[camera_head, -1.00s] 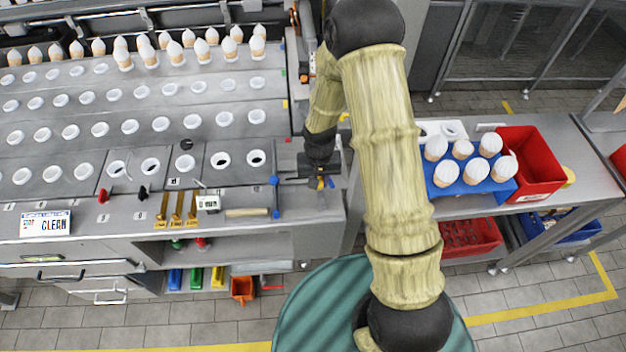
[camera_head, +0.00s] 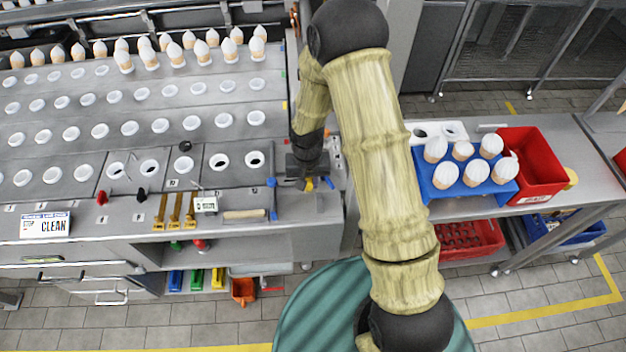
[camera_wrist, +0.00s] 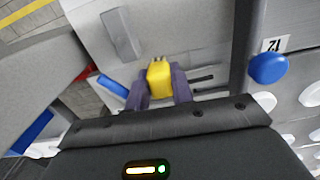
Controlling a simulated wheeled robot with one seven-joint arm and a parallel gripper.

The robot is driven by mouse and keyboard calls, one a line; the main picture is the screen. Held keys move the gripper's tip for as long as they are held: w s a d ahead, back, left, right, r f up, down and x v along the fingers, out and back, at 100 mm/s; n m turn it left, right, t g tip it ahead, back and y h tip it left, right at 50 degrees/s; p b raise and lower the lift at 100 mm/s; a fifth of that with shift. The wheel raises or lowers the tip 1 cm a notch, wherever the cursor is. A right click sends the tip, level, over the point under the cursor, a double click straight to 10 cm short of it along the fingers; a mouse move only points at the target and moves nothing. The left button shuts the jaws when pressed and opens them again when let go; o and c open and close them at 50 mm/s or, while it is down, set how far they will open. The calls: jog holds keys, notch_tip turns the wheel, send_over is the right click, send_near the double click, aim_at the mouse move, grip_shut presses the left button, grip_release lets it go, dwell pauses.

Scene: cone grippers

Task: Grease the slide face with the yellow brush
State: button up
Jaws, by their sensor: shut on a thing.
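My gripper (camera_wrist: 160,92) is shut on the yellow brush (camera_wrist: 159,78), whose yellow body shows between the two fingers in the wrist view. In the head view my gripper (camera_head: 308,184) is low over the right end of the grey machine top, with a bit of the yellow brush (camera_head: 310,184) showing below it. I cannot make out which surface is the slide face, nor whether the brush touches the metal. A grey metal surface with dark slots (camera_wrist: 203,84) lies beyond the brush in the wrist view.
A blue-ended upright tool (camera_head: 272,198) stands left of my gripper. A blue knob (camera_wrist: 269,67) is close on the right in the wrist view. Cones fill a blue rack (camera_head: 470,190) beside a red bin (camera_head: 530,160). A CLEAN sign (camera_head: 46,225) stands at far left.

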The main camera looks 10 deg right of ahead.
jog(key=shift+a+f+b, duration=0.1)
jog(key=shift+a+b, duration=0.2)
jog(key=shift+a, duration=1.4)
notch_tip(320, 180, up, 6)
jog(key=p, duration=0.4)
notch_tip(320, 180, up, 3)
jog(key=shift+p, duration=1.15)
jog(key=shift+f, duration=0.1)
